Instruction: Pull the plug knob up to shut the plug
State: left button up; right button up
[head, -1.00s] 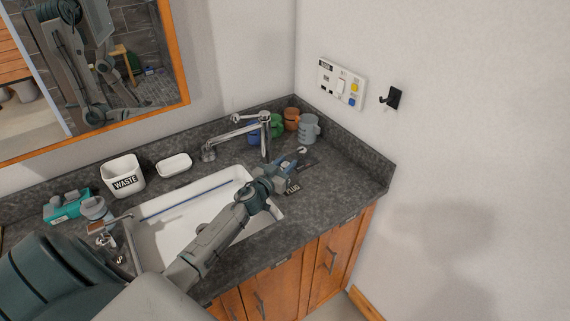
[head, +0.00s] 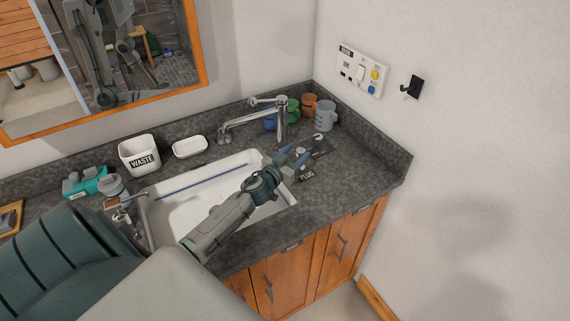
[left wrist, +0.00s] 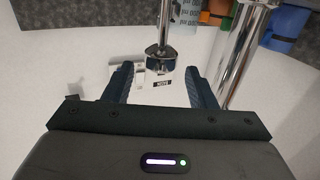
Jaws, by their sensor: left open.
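My left gripper (head: 292,158) reaches over the right end of the sink (head: 180,210), above the counter near the black PLUG label (head: 307,175). Its fingers are open. In the left wrist view, which looks upside down, a chrome knob (left wrist: 160,64) on a thin post shows between and just beyond the open fingertips (left wrist: 160,88). A gap shows on both sides, so the fingers do not appear to grip it. In the head view the fingers partly hide this knob. My right gripper is in neither current view.
A chrome faucet (head: 281,120) stands close behind the gripper and beside the right finger in the wrist view. Several mugs (head: 325,116) stand in the back corner. A soap dish (head: 190,147) and WASTE cup (head: 139,155) are behind the sink. The right front counter (head: 360,170) is clear.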

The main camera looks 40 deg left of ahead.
pick_arm(q)
jog(key=s+b, duration=0.4)
jog(key=s, duration=0.3)
jog(key=shift+s+b, duration=0.35)
jog(key=shift+s, duration=0.05)
jog(key=shift+r, duration=0.1)
